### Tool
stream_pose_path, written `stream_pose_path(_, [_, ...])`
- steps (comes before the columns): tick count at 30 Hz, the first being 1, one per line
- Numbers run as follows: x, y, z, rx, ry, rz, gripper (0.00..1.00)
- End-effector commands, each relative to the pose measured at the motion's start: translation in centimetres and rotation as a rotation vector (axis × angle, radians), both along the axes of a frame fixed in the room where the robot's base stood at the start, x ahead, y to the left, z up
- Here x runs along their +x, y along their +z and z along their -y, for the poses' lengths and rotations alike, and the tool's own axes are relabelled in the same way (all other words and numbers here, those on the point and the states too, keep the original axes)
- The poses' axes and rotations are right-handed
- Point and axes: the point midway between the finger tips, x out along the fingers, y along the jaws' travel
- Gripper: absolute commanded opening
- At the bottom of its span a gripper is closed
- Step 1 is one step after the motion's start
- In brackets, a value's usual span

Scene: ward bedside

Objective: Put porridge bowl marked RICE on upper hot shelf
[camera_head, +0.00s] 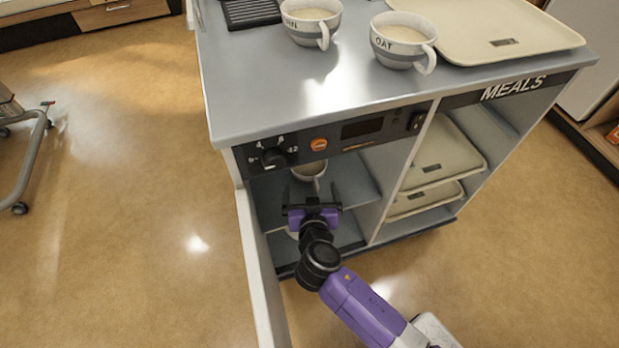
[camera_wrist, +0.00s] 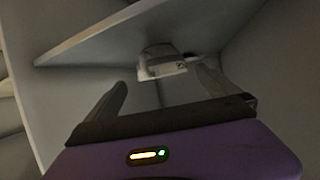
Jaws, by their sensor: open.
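A white cup-shaped bowl (camera_head: 309,171) stands inside the open hot compartment, on the upper shelf (camera_head: 357,190). My gripper (camera_head: 311,192) is at the compartment's front, just short of that bowl, with its fingers spread and empty. In the wrist view the bowl (camera_wrist: 160,62) lies beyond and between the open fingertips (camera_wrist: 165,85), apart from them. Its dark marking is too small to read, so I cannot tell whether it says RICE. A pale edge of something shows below my gripper, mostly hidden by it.
The cart top (camera_head: 310,85) bears a bowl marked OAT (camera_head: 400,48), a bowl with a partly hidden label (camera_head: 305,28), a tray (camera_head: 490,30) and a black grate (camera_head: 250,12). The compartment door (camera_head: 262,285) stands open at left. Trays (camera_head: 440,165) fill the right bay.

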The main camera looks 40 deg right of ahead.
Motion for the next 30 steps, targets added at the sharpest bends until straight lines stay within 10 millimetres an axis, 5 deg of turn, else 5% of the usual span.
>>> stream_pose_path(17, [-2.6, 0.6, -1.4, 0.003, 0.013, -0.011, 1.00])
stream_pose_path(20, [-4.8, -0.6, -2.0, 0.015, 0.065, -0.045, 1.00])
stream_pose_path(25, [-11.5, -2.2, -4.1, 0.050, 0.233, -0.114, 1.00])
stream_pose_path(30, [-18.5, -0.9, -6.4, 0.074, 0.399, -0.120, 1.00])
